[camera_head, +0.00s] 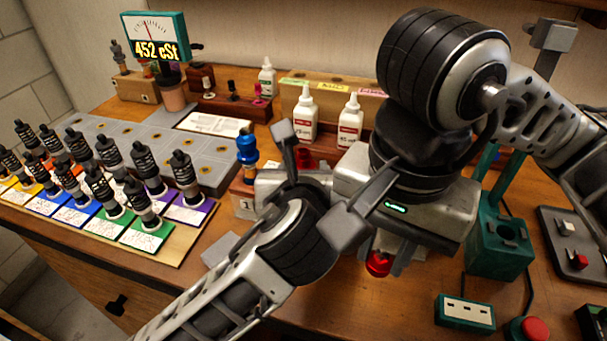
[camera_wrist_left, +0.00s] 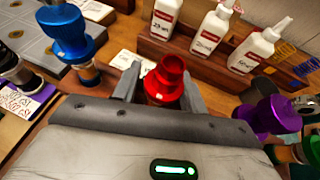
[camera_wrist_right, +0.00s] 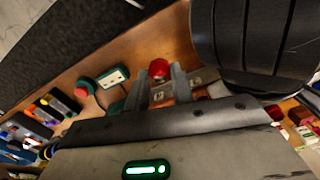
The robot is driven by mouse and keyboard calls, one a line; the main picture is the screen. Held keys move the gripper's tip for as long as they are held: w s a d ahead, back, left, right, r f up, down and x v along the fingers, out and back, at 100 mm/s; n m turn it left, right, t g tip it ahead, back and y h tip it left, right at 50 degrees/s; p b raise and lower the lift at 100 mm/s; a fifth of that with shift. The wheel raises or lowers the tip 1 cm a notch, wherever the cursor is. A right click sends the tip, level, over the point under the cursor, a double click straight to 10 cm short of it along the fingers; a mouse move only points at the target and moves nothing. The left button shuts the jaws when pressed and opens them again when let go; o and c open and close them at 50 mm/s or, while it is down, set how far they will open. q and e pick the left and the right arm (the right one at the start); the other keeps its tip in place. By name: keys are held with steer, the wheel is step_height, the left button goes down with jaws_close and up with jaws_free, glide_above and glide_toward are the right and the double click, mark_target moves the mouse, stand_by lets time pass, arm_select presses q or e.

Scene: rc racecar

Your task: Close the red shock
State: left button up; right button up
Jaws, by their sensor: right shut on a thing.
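The red shock body (camera_wrist_left: 166,80) stands upright beside the blue one in the left wrist view; its red top shows in the head view (camera_head: 305,157). My left gripper (camera_wrist_left: 160,92) has its fingers on either side of it, with a small gap showing at each side. The red cap (camera_wrist_right: 160,69) is between the fingertips of my right gripper (camera_wrist_right: 160,82), which is shut on it. In the head view the red cap (camera_head: 378,264) hangs below my right gripper, above the table's front part and apart from the red shock body. My right arm hides part of the bench.
A blue shock (camera_head: 246,150) stands left of the red one and a purple one (camera_wrist_left: 272,116) to its right. White bottles (camera_head: 303,115) stand behind. Racks of black shocks fill the left. A green stand (camera_head: 498,240) and a red button (camera_head: 534,328) are at right.

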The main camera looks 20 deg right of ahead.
arm_select(q)
jaws_close()
